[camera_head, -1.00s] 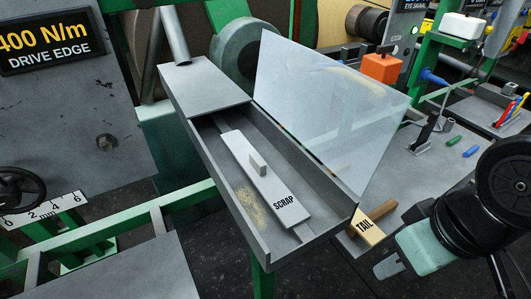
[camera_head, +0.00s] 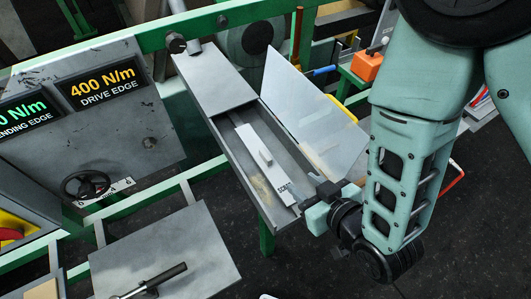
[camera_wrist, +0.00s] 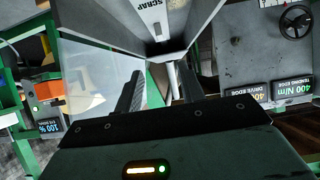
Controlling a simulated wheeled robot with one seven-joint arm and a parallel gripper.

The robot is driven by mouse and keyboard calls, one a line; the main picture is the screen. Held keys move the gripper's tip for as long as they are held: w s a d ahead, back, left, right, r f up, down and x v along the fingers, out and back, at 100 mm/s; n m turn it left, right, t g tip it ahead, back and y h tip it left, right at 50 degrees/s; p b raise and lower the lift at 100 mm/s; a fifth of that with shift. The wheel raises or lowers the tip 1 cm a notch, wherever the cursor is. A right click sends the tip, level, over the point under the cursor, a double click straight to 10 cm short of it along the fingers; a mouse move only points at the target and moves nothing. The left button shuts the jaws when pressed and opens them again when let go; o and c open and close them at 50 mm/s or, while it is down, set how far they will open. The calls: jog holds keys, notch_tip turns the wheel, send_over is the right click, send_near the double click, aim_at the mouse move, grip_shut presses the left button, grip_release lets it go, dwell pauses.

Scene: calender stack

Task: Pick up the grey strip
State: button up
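A long grey tray (camera_head: 222,140) holds a pale grey bar marked SCRAP (camera_head: 258,152) with a small upright handle. A thin grey strip (camera_head: 236,118) pokes out beyond the bar's far end. The bar covers its middle, and I cannot tell whether it is loose or part of the tray. My gripper (camera_head: 308,208) is at the tray's near right end, by the SCRAP lettering. I cannot tell if it touches the tray. In the wrist view the fingers (camera_wrist: 160,72) stand apart with nothing visible between them, and the SCRAP bar (camera_wrist: 156,16) shows beyond them.
A clear panel (camera_head: 305,110) stands along the tray's right side. A grey flat cover (camera_head: 215,82) lies over the tray's far end. A control panel with a handwheel (camera_head: 86,185) is on the left. A bench with a dark-handled tool (camera_head: 165,278) is in front.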

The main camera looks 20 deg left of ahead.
jog(key=b+x, duration=0.4)
jog(key=b, duration=0.3)
jog(key=shift+d+f, duration=0.15)
jog(key=shift+f+b, duration=0.1)
jog(key=shift+b, duration=0.95)
jog(key=b, duration=0.3)
jog(key=shift+w+a, duration=0.15)
jog(key=shift+a, duration=0.1)
jog(key=shift+w+a+p, duration=0.25)
jog(key=shift+a+p, duration=0.05)
jog(key=shift+p, duration=0.15)
jog(key=p, duration=0.2)
send_near(266, 155)
jog(key=x, duration=0.2)
jog(key=shift+w+a+f, duration=0.15)
jog(key=shift+a+f, duration=0.05)
jog(key=shift+f, duration=0.05)
jog(key=shift+p+x, duration=1.75)
jog(key=shift+x, duration=0.9)
jog(key=shift+r, duration=0.1)
jog(key=shift+c, duration=0.3)
